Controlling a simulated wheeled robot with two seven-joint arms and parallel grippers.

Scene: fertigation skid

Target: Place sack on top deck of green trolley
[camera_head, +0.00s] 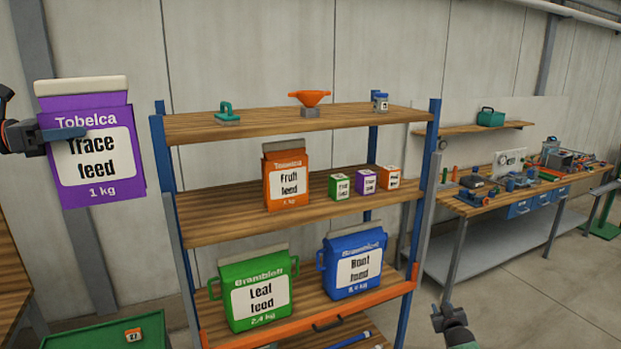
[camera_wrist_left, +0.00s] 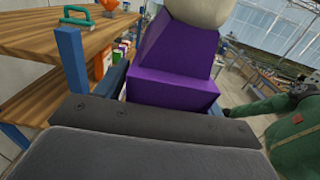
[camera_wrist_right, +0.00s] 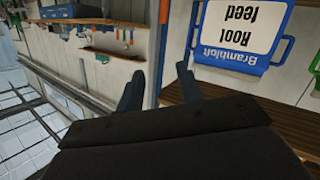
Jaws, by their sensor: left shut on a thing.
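The purple Tobelca Trace feed sack (camera_head: 95,155) hangs upright in the air at the left, clear of the shelf. My left gripper (camera_head: 40,136) is shut on its left side. In the left wrist view the sack (camera_wrist_left: 175,65) fills the space between the fingers. A green top (camera_head: 90,335), apparently the green trolley's deck, shows at the lower left, below the sack; the picture's edge cuts it off. My right gripper (camera_head: 447,316) is low at the right; in the right wrist view its fingers (camera_wrist_right: 158,85) are apart and empty.
The shelf rack (camera_head: 240,225) carries an orange Fruit feed sack (camera_head: 286,178), green Leaf feed (camera_head: 255,290) and blue Root feed (camera_head: 354,265). A wooden bench (camera_head: 12,280) stands at far left, a workbench (camera_head: 470,207) at right.

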